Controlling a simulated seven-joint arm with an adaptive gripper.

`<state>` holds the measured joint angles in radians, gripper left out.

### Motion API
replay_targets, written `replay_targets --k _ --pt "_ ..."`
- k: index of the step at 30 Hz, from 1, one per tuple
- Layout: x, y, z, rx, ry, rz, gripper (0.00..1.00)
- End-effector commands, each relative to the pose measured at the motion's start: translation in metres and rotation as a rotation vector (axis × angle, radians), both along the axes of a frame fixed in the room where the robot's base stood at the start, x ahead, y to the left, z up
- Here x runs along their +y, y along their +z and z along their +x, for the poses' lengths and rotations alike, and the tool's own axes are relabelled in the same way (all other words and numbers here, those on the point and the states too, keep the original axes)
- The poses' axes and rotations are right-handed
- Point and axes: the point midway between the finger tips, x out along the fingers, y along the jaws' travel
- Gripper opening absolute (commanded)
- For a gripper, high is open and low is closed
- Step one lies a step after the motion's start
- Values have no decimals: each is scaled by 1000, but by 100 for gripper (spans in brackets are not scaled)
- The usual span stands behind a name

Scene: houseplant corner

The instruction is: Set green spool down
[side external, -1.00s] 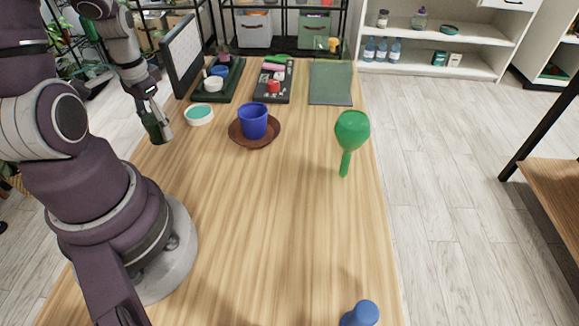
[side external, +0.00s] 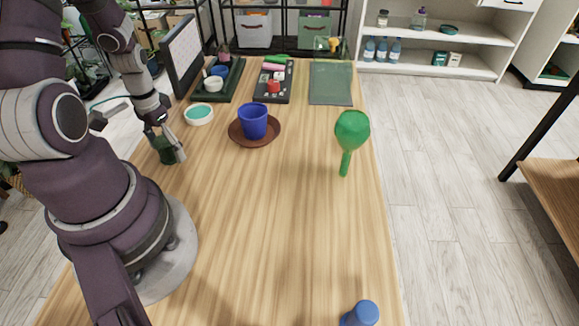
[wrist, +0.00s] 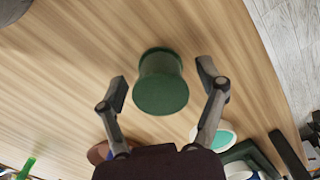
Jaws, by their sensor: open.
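The dark green spool (side external: 166,155) is at the table's left edge in the side view, beside the white dish. In the wrist view the spool (wrist: 160,83) has a wide flange facing the camera and wood all around it. It appears to stand upright on the table. My gripper (side external: 167,147) is open around the spool. In the wrist view the gripper's fingers (wrist: 163,84) are spread on either side of it, with a visible gap at each side. The contact of the spool's base with the table is partly hidden.
A white dish with teal inside (side external: 199,115) is close by. A blue pot (side external: 253,121) stands in a brown saucer (side external: 236,139). A green scoop-like tool (side external: 352,132) is at right, a blue object (side external: 362,314) at the front. The middle of the wooden table (side external: 240,220) is clear.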

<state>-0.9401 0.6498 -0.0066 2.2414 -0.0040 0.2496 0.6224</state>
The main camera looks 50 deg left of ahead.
Motion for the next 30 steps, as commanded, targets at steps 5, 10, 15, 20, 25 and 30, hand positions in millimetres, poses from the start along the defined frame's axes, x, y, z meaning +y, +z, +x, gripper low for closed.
replay_targets --k 5,10,15,20,25,30 --pt "0 0 0 0 0 0 71" --pt "1 13 1 -2 0 4 71" --pt "2 47 1 -6 -1 8 71" --pt "1 86 1 -6 -1 8 71" --pt "1 115 1 -4 0 4 71" --pt "-12 134 13 -34 -36 33 71"
